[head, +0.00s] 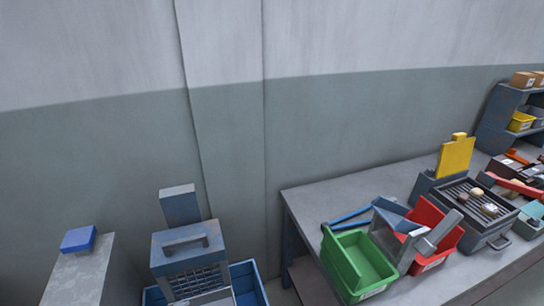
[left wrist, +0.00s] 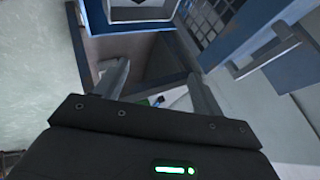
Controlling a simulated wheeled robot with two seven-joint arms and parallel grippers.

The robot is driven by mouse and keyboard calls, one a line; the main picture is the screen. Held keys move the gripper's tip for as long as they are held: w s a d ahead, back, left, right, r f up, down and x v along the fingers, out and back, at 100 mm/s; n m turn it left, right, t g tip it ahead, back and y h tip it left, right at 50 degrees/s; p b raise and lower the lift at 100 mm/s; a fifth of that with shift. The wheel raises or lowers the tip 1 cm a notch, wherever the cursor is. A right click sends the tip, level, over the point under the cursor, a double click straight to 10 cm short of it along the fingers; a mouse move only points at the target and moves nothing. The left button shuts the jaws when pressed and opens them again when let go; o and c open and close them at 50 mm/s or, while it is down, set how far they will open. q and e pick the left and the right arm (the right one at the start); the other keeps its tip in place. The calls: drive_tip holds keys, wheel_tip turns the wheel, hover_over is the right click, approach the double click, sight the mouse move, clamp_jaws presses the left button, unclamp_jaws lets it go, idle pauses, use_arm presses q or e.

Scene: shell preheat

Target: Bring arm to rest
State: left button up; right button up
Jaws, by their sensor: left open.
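My left gripper (left wrist: 160,85) shows in the left wrist view with its two grey fingers spread apart and nothing visible between them. Past the fingertips is a dark, recessed space with blue-grey edges; I cannot tell what it belongs to. A blue panel with a pale handle (left wrist: 272,48) is to the right of the fingers. I cannot make out either gripper in the head view.
A blue machine with a handle (head: 187,247) stands over a blue crate (head: 250,283) at the bottom. A grey block with a blue top (head: 78,240) is left. The workbench (head: 325,200) holds a green bin (head: 358,265), a red bin (head: 428,215) and a grill (head: 470,195).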

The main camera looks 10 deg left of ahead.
use_arm(q)
drive_tip(key=s+d+f+n+g+y, duration=0.2)
drive_tip(key=s+f+n+g, duration=0.15)
drive_tip(key=s+n, duration=0.7)
wheel_tip(320, 180, down, 29)
drive_tip(key=s+g+b, duration=0.1)
drive_tip(key=g+b, duration=0.1)
drive_tip(key=s+a+f+g+b, duration=0.1)
drive_tip(key=s+a+f, duration=0.1)
drive_tip(key=s+f, duration=1.4)
drive_tip(key=shift+a, duration=0.4)
drive_tip(key=shift+f+g, duration=0.1)
drive_tip(key=shift+g, duration=0.15)
